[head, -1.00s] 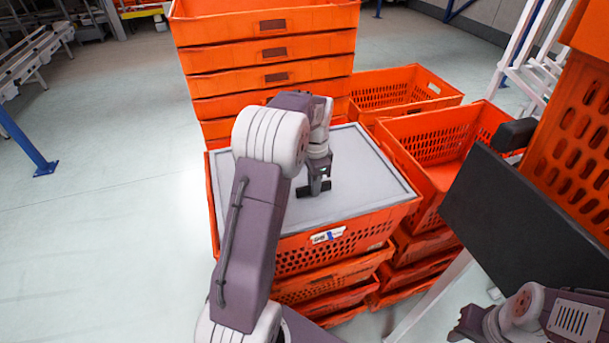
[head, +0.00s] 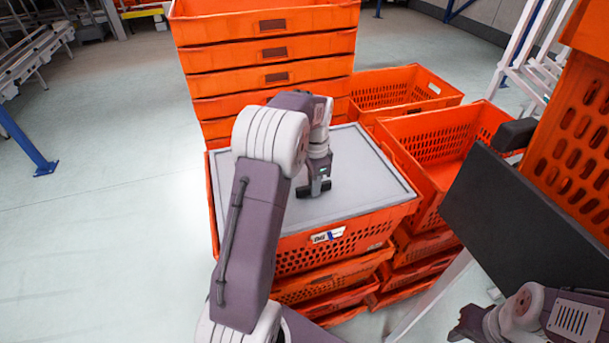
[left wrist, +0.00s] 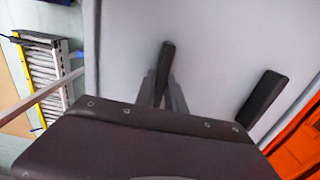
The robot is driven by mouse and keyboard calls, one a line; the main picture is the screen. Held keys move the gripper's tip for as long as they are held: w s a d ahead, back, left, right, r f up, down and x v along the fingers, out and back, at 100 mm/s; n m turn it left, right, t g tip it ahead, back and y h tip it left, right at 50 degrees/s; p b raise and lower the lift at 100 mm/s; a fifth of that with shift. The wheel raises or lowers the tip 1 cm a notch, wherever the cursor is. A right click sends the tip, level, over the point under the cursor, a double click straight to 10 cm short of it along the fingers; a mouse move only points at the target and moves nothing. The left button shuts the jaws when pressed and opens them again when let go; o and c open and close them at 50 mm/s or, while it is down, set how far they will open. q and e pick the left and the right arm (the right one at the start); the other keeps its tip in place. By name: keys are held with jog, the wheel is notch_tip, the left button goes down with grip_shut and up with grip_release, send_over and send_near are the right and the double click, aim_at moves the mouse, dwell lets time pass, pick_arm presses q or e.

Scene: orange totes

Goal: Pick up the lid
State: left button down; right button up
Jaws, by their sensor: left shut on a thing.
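The lid (head: 355,170) is a flat grey panel with a raised rim. It lies level on top of an orange tote (head: 350,238) in the middle of the head view. My left gripper (head: 314,184) points down at the middle of the lid. Its grey fingers are shut on a dark upright handle (left wrist: 166,62) on the lid, seen in the left wrist view. A second dark bar (left wrist: 262,97) stands to the right there. My left arm hides the lid's left part in the head view. Only part of my right arm shows at the lower right; its gripper is not clearly visible.
A tall stack of orange totes (head: 270,50) stands right behind the lidded tote. Open orange totes (head: 440,130) stand close on its right. Another orange tote stack (head: 575,130) rises at the far right. The floor on the left is clear.

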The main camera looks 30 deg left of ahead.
pick_arm(q)
jog(key=shift+w+r, duration=0.1)
jog(key=shift+r, duration=0.05)
dwell(0.3)
notch_tip(320, 180, up, 10)
jog(key=shift+f+b, duration=0.1)
jog(key=shift+b, duration=0.7)
